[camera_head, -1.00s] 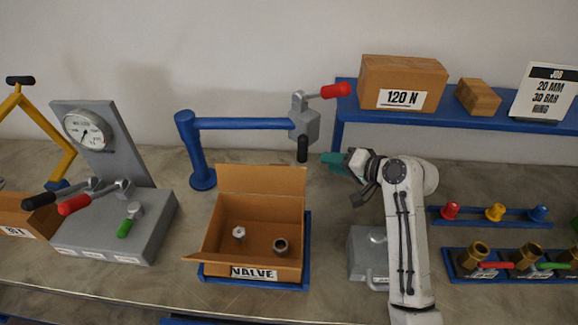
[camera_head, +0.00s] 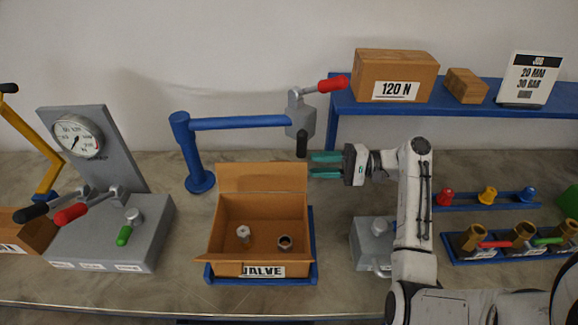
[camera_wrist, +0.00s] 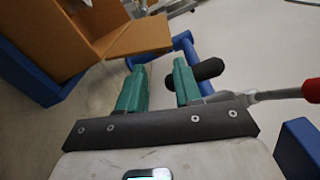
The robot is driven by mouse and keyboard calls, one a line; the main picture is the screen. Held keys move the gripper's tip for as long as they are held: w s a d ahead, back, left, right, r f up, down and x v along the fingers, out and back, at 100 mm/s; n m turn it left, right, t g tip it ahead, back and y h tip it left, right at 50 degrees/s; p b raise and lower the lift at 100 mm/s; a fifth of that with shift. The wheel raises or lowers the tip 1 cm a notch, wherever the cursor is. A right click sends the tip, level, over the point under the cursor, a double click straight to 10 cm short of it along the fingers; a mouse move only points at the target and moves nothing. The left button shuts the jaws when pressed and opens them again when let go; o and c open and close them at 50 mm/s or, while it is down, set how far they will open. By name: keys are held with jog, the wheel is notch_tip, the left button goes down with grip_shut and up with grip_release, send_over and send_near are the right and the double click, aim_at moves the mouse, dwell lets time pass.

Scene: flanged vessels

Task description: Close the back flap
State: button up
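The open cardboard box (camera_head: 225,255), labelled VALVE, has its back flap (camera_head: 262,178) standing up and leaning back from the rear edge. Left and front flaps are splayed outward. Two metal fittings, a left one (camera_head: 243,234) and a right one (camera_head: 285,243), are inside the box. My gripper (camera_head: 312,165), with green fingers, is open and empty, pointing left just beyond the flap's right end, apparently apart from it. In the wrist view a cardboard flap (camera_wrist: 140,38), likely the back one, lies ahead of the left fingertip, and my gripper (camera_wrist: 159,68) shows a gap between its fingers.
A blue swing arm (camera_head: 240,123) holds a grey head (camera_head: 300,115) with a red lever and a black knob (camera_head: 302,146) close above my fingers. The blue shelf (camera_head: 450,105) is behind my arm. A gauge stand (camera_head: 115,230) is left of the box.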

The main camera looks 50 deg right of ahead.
aim_at(292, 165)
jog(key=b+x, duration=0.1)
jog(key=x, duration=0.6)
jog(key=shift+w+a, duration=0.15)
grip_shut()
dwell(0.3)
